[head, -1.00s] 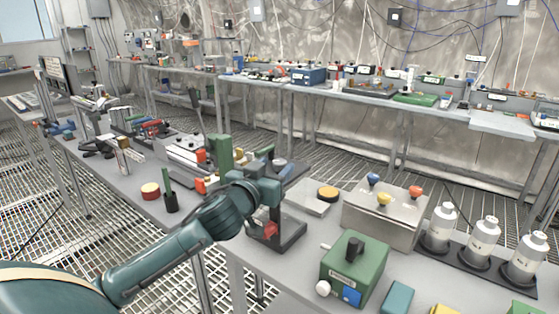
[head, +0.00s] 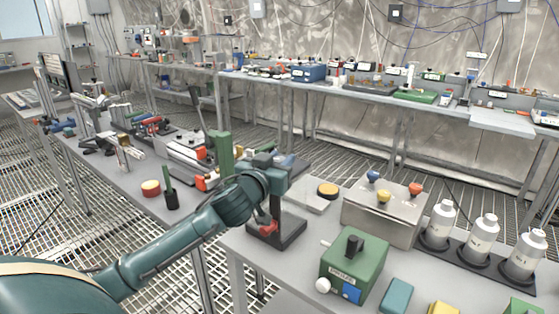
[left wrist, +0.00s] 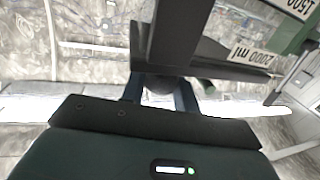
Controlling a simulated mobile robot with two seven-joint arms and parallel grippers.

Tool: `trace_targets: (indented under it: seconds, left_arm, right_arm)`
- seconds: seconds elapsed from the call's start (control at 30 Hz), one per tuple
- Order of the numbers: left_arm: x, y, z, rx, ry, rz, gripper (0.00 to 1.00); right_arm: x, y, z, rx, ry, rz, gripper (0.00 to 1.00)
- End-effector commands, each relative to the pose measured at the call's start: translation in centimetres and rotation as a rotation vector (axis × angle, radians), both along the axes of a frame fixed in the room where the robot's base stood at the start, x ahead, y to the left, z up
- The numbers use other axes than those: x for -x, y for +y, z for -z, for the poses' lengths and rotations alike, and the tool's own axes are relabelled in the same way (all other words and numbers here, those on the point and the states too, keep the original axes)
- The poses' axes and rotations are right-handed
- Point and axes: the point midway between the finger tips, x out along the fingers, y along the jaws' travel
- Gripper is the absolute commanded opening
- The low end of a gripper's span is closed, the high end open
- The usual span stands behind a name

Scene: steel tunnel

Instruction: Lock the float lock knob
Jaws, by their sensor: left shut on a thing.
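My left gripper (left wrist: 160,95) points down its view at a dark stand, and its two fingers are closed on a small dark rounded knob (left wrist: 158,84). In the head view my left arm reaches in from the left and its wrist hides most of the knob area. The stand has a dark base plate (head: 287,238) on the bench, a dark upright and a red part (head: 268,229) low at its front. In the left wrist view a dark upright bar (left wrist: 180,35) of it rises just beyond the fingers. My right gripper is not in view.
A green box with a black knob (head: 353,262) stands at the front right. A metal box with coloured knobs (head: 385,215) and several white bottles (head: 483,240) stand beyond it.

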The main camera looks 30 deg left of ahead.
Motion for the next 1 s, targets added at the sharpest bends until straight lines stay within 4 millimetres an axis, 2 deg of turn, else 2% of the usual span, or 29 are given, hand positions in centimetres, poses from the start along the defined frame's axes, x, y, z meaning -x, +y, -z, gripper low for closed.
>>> trace_targets:
  seconds: [0.13,0.47,1.0]
  left_arm:
    - [0.0,0.0,0.0,0.000,0.000,0.000,0.07]
    - [0.0,0.1,-0.1,0.000,0.002,0.054,0.07]
    - [0.0,0.3,-0.7,-0.005,0.005,0.440,0.07]
  right_arm:
    - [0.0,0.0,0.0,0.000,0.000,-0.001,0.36]
    - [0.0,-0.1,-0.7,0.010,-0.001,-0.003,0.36]
    - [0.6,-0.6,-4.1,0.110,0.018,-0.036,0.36]
